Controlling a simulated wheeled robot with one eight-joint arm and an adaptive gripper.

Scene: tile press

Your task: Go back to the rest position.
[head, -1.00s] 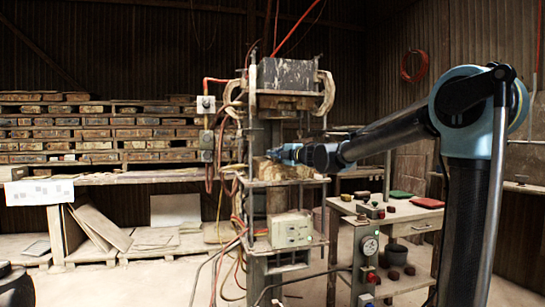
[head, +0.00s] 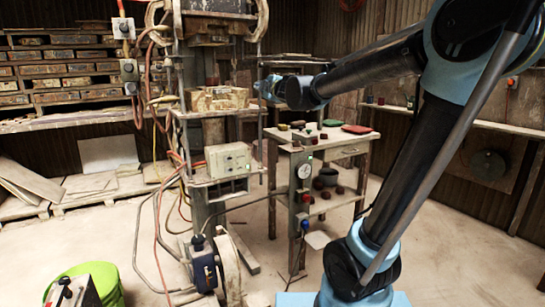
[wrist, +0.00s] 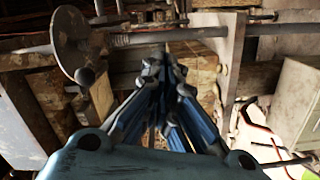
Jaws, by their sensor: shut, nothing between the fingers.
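My gripper (head: 266,88) is at the end of my arm, just right of the tile press (head: 212,140) in the head view. In the wrist view my gripper (wrist: 165,75) has its blue fingers together, with nothing seen between them. Behind the fingers lies the worn, light-coloured block (head: 218,98) on the press's middle plate; it also shows in the wrist view (wrist: 200,70). I cannot tell how far the fingertips are from the press.
A workbench (head: 345,150) with small pots and green and red pads stands right of the press. A gauge post (head: 300,190) stands before it. A green bucket (head: 110,280) is at the lower left. Cables hang left of the press. Open floor lies at the right.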

